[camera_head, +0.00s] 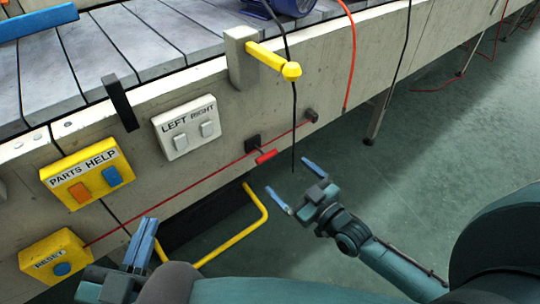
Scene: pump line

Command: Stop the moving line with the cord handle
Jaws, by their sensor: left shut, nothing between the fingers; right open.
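A thin red cord (185,194) runs along the side of the line from the yellow RESET box up right to a dark bracket. A short red cord handle (266,157) hangs from it near a black mount. My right gripper (286,173) is open and empty, its fingertips to the lower right of the handle in the picture. I cannot tell the gap in depth. My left gripper (148,221) is shut and empty at the lower left, near the RESET box. The line's grey slatted belt (165,35) shows at the top left.
On the line's side are a yellow PARTS/HELP box (87,175), a white LEFT/RIGHT switch box (187,127) and the RESET box (54,257). A yellow lever (272,58) juts out above. A yellow bent rail (236,239) stands low. The floor at right is largely clear.

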